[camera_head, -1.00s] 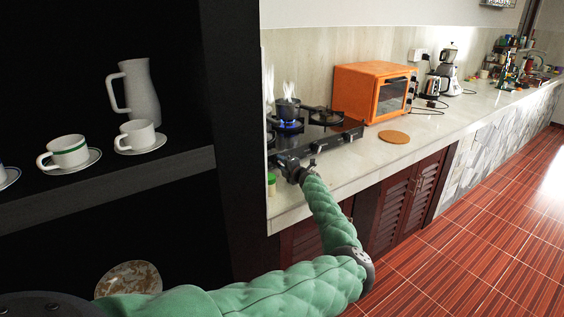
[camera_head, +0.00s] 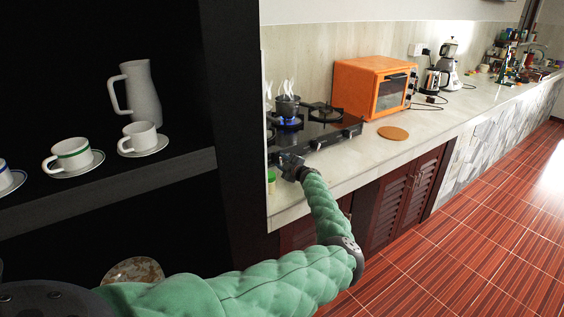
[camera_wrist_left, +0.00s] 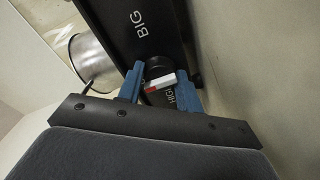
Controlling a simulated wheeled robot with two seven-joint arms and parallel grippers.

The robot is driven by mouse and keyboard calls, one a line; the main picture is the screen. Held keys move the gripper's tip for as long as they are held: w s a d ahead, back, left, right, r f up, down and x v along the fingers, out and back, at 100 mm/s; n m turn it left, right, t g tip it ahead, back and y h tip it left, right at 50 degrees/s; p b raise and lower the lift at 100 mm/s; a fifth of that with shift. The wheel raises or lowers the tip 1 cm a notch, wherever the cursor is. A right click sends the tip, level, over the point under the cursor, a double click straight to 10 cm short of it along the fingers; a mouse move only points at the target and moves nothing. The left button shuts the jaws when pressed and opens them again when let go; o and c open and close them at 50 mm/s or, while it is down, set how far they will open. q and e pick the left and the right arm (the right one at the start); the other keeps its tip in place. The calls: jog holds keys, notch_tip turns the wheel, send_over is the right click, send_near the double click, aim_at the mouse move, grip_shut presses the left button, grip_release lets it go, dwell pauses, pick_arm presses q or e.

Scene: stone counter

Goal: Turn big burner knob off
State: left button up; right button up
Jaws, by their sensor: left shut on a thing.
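The gas stove (camera_head: 318,138) sits on the counter, black, with a blue flame (camera_head: 289,121) lit under a steaming pot (camera_head: 287,105). The big burner knob (camera_wrist_left: 158,72) shows in the left wrist view, dark with a light bar and a red mark, below the word "BIG" on the stove front. Part of the word "HIGH" shows beside it. My left gripper (camera_wrist_left: 160,88) has its blue fingers on both sides of the knob, shut on it. In the head view the left gripper (camera_head: 287,164) is at the stove's front edge and hides the knob. My right gripper is not in view.
An orange oven (camera_head: 374,88) stands right of the stove, with a round wooden board (camera_head: 393,133) in front. A small green-topped jar (camera_head: 271,181) stands close left of my gripper. A dark shelf (camera_head: 110,180) with cups and a pitcher (camera_head: 139,92) is at left.

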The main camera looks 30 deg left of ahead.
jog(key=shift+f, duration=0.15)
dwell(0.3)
pick_arm(q)
jog(key=o, duration=1)
jog(key=shift+s+d+f, duration=0.1)
jog(key=shift+d+f, duration=0.05)
jog(key=shift+d, duration=0.4)
jog(key=b+v, duration=0.1)
jog(key=v, duration=0.4)
jog(key=shift+b, duration=0.4)
jog(key=shift+v, duration=0.85)
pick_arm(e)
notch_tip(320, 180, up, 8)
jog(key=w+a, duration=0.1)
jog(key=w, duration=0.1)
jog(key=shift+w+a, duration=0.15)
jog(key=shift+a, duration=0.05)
pick_arm(q)
jog(key=shift+d, duration=0.1)
